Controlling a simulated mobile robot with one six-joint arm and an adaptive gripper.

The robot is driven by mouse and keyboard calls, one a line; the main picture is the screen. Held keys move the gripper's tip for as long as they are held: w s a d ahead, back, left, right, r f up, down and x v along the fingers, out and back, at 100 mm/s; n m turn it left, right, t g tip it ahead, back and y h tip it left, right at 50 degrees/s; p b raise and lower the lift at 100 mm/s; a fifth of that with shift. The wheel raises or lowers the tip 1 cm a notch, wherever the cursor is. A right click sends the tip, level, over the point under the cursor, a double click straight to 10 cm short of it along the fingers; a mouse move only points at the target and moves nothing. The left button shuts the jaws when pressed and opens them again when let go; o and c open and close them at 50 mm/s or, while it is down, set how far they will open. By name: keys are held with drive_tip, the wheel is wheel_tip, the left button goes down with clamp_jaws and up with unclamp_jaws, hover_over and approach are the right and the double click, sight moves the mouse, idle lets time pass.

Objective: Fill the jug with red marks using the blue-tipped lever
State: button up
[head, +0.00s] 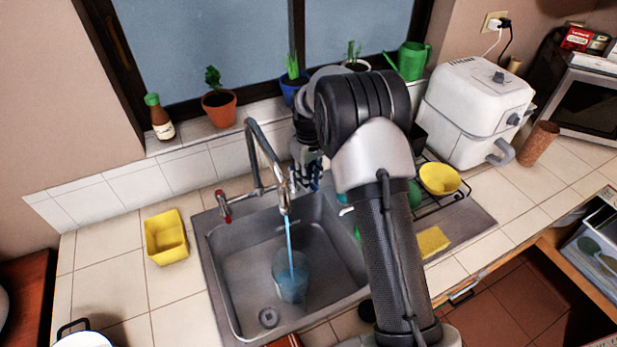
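A translucent bluish jug (291,283) stands in the sink basin (235,268). Its red marks cannot be made out at this size. A stream of water runs from the tap spout (284,203) down into the jug. The red-tipped lever (223,207) is at the left of the tap. My gripper (306,183) is at the right side of the tap, by where the other lever is. That lever's blue tip is hidden or cannot be told apart from the gripper. The fingers are small and partly behind my arm, so their opening cannot be read.
A yellow container (166,237) stands left of the sink. A dish rack with a yellow bowl (439,179) and a yellow sponge (433,242) are at the right. A white air fryer (474,112) stands behind them. Potted plants and a brown bottle (159,118) line the sill.

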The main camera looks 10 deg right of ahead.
drive_tip(key=shift+o, duration=0.7)
wheel_tip(320, 180, up, 12)
